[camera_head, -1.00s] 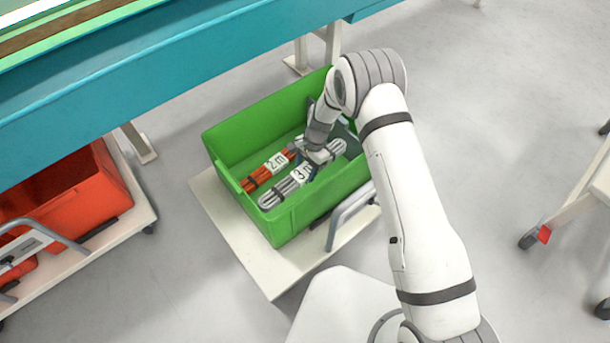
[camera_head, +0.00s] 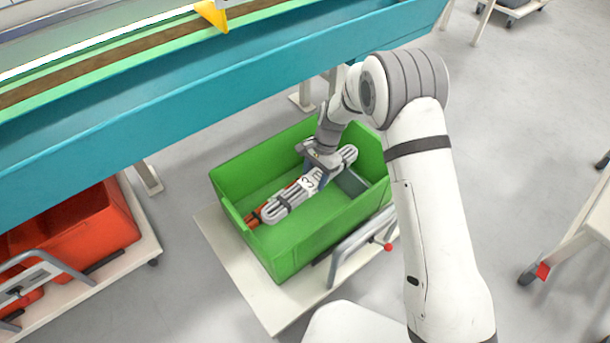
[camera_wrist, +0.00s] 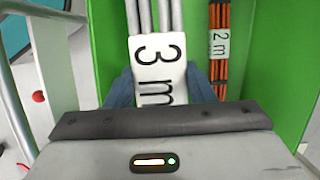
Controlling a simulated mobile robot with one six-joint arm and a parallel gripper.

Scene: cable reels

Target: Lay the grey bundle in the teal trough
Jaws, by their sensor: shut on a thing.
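The grey bundle (camera_head: 275,209), with a white "3 m" label, is in my gripper (camera_head: 318,172), over the green crate (camera_head: 285,262). In the wrist view the grey bundle (camera_wrist: 155,60) runs between the blue-grey fingers of my gripper (camera_wrist: 160,88), which are shut on it at the label. In the head view it appears raised and partly covers the orange bundle (camera_head: 252,219). The orange bundle, labelled "2 m", shows beside it in the wrist view (camera_wrist: 219,45). The teal trough (camera_head: 190,95) runs across the upper left, beyond the crate.
The green crate stands on a pale cart (camera_head: 245,290) with a grey handle (camera_head: 345,255). A red bin (camera_head: 85,230) on another cart is at the left. A yellow piece (camera_head: 213,14) shows at the trough's far side.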

